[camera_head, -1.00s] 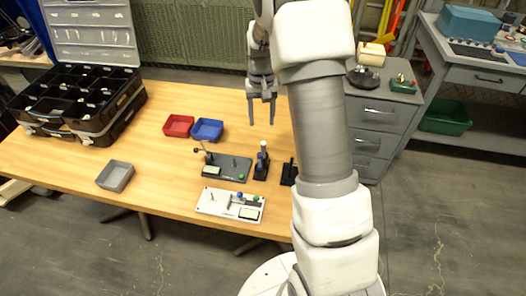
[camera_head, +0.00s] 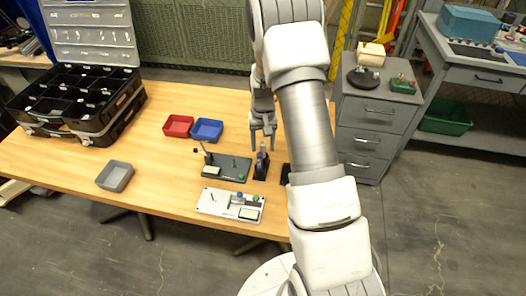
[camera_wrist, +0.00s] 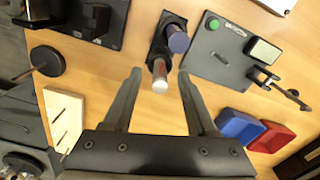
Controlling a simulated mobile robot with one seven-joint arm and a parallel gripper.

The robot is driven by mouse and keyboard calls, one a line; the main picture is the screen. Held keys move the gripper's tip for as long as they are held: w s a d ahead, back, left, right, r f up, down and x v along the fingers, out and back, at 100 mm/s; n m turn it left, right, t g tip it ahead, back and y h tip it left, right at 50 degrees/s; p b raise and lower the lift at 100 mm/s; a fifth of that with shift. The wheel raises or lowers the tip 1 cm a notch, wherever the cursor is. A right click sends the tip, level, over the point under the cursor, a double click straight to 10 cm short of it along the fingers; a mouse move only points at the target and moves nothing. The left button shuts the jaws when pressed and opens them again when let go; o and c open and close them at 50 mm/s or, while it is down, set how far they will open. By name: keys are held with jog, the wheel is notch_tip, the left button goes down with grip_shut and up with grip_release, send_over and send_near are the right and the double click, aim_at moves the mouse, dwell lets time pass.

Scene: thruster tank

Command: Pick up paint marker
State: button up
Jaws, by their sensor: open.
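A small black holder (camera_head: 261,172) stands on the wooden table, with upright cylinders in it. In the wrist view the holder (camera_wrist: 159,50) carries a cylinder with a blue-purple top (camera_wrist: 178,41) and a slimmer one with a pale silver end (camera_wrist: 160,82). These look like markers; I cannot tell for sure which is the paint marker. My gripper (camera_head: 262,146) is above the holder, pointing down. In the wrist view my gripper (camera_wrist: 160,74) is open and empty, its fingertips on either side of the silver-ended cylinder's near end, with no visible contact.
A dark fixture plate (camera_head: 228,168) with a post stands left of the holder, a white plate (camera_head: 230,204) in front. Blue (camera_head: 207,130) and red (camera_head: 178,125) bins lie behind. A grey bin (camera_head: 115,176) and black organizer case (camera_head: 95,118) are further left. The table's front left is clear.

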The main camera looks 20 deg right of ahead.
grip_shut()
jog(key=shift+r, duration=0.2)
dwell(0.3)
jog(key=shift+r, duration=0.3)
jog(key=r, duration=0.3)
jog(key=shift+w+d+r, duration=0.15)
jog(key=shift+d+r, duration=0.1)
jog(key=shift+r, duration=0.05)
jog(key=w+d+r, duration=0.4)
jog(key=d+r, duration=0.2)
jog(key=d, duration=0.4)
jog(key=shift+w+r, duration=0.25)
jog(key=shift+w, duration=0.1)
